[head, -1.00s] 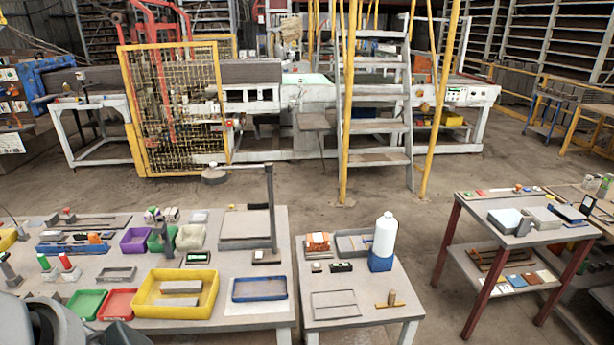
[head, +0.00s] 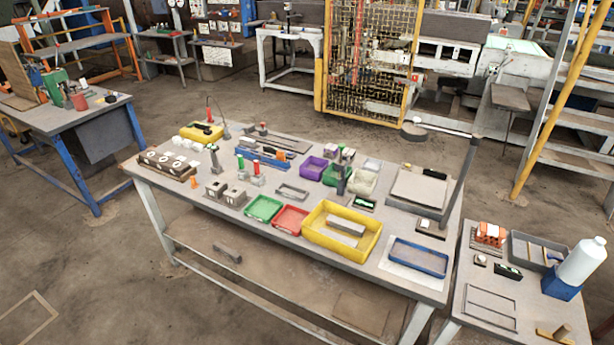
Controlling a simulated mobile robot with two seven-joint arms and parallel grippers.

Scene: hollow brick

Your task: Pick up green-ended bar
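I cannot pick out a green-ended bar for certain at this size. A small upright piece with a green top (head: 241,161) stands on the main workbench, beside a similar red-topped piece (head: 256,168). Two plain grey bars, one of them (head: 346,226), lie in the yellow tray (head: 318,243); no green shows on their ends. Another grey bar (head: 228,252) lies on the bench's lower shelf, with no clear green end. Neither of my grippers is in view.
The workbench (head: 290,263) is crowded with a green tray (head: 263,208), a red tray (head: 290,217), a blue tray (head: 418,257) and a tall post (head: 461,180). A side table with a white bottle (head: 582,262) stands close at right. Open floor lies at front left.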

